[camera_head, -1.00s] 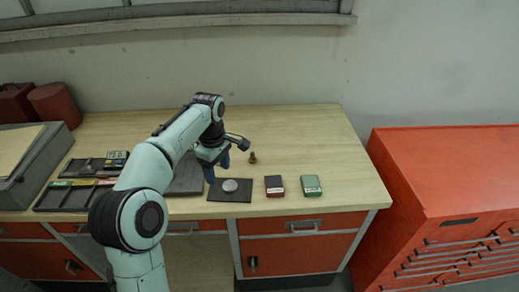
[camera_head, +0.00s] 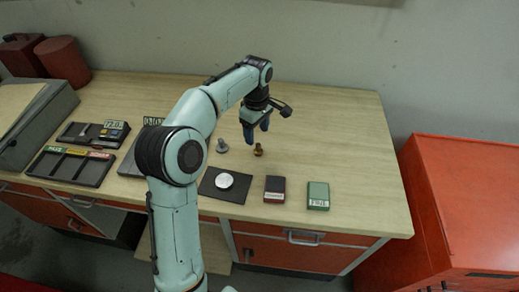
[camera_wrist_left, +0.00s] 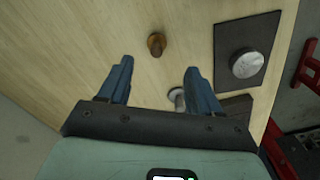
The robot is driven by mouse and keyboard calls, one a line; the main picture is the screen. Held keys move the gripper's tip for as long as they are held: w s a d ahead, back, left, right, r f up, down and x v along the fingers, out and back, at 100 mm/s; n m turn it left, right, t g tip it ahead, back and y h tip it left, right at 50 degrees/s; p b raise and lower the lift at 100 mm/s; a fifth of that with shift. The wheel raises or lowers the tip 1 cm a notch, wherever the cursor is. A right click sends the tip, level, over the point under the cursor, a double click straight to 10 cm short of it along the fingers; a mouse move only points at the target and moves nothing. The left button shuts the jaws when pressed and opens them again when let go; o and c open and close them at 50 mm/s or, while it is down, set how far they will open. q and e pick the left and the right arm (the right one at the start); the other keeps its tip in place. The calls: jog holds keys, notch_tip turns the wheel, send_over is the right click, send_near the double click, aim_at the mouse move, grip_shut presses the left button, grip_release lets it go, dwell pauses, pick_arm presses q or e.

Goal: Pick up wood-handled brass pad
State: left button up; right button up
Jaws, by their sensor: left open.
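The wood-handled brass pad (camera_head: 258,150) is a small upright piece with a brown handle on the wooden bench. In the left wrist view it (camera_wrist_left: 156,44) stands clear just beyond the fingertips, roughly centred between them. My left gripper (camera_head: 256,133) is open and empty, its blue fingers pointing down a little behind and above the pad, apart from it. The left wrist view shows both spread fingers (camera_wrist_left: 160,67). My right gripper is not in view.
A grey metal piece (camera_head: 222,146) stands left of the pad. A pale disc (camera_head: 224,181) lies on a black mat (camera_head: 239,194) in front. A dark box (camera_head: 274,187) and a green box (camera_head: 318,195) sit front right. The bench (camera_head: 340,130) is clear at right.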

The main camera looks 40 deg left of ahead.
aim_at(258, 144)
pick_arm(q)
jog(key=f, duration=0.8)
jog(key=shift+w, duration=0.3)
grip_shut()
